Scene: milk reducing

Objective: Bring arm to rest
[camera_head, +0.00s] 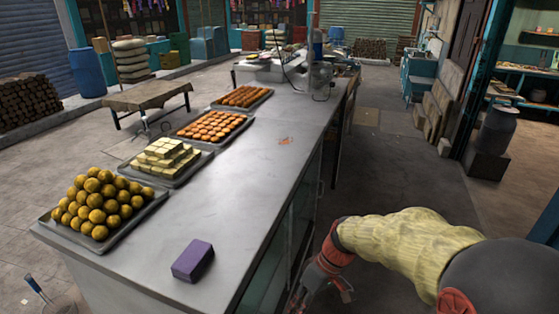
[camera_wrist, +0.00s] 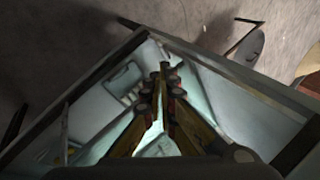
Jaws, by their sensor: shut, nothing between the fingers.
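My arm reaches in from the lower right of the head view in a pale yellow sleeve. My gripper (camera_head: 322,292) hangs low beside the right side of the counter (camera_head: 235,200), over the floor side, and is partly cut off by the bottom edge. In the wrist view my gripper (camera_wrist: 163,72) has its two fingers together with nothing between them. Behind the fingers is a pale, box-like interior with dark framed edges, which may be the counter's glass-fronted side. I cannot tell whether the gripper touches it.
A purple block (camera_head: 193,260) lies on the counter's near end. Trays of yellow balls (camera_head: 98,207), pale blocks (camera_head: 165,158) and orange sweets (camera_head: 212,127) line its left edge. A fan (camera_head: 321,80) stands farther back. The floor aisle (camera_head: 390,165) to the right is clear.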

